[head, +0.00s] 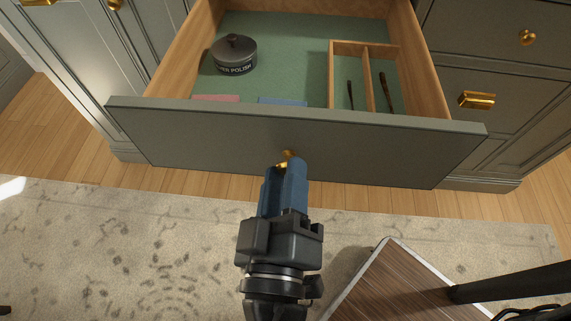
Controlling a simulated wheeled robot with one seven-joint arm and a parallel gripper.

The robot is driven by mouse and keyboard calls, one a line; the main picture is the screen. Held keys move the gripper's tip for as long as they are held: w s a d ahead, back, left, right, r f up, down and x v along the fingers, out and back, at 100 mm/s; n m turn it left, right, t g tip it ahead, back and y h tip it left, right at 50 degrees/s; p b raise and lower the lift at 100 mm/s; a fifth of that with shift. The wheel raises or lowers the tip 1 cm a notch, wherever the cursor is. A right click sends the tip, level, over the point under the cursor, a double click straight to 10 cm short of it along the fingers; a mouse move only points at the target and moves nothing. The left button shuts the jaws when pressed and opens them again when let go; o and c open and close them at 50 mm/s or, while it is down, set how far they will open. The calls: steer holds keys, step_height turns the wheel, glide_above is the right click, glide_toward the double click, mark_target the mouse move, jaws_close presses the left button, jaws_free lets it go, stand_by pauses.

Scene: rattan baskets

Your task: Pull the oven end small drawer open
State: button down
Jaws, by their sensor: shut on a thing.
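A wide grey-green drawer (400,147) stands pulled out from the cabinet, with its wooden inside and green lining in view. My gripper (287,164) is at the middle of the drawer front, shut on its small brass knob (285,156). The blue fingers hide part of the knob. Inside the drawer are a dark round tin of polish (234,56) at the left and a wooden divider (364,47) with two thin dark-handled tools at the right.
Closed cabinet doors (75,65) are at the left. Closed fronts with a brass knob (527,37) and a brass cup pull (477,100) are at the right. A pink item (215,98) and a blue item (283,101) lie behind the drawer front. A patterned rug (130,250) covers the floor.

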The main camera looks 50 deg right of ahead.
steer(key=c, duration=0.8)
jaws_free()
steer(key=shift+p+v, duration=0.4)
steer(key=shift+v, duration=3.5)
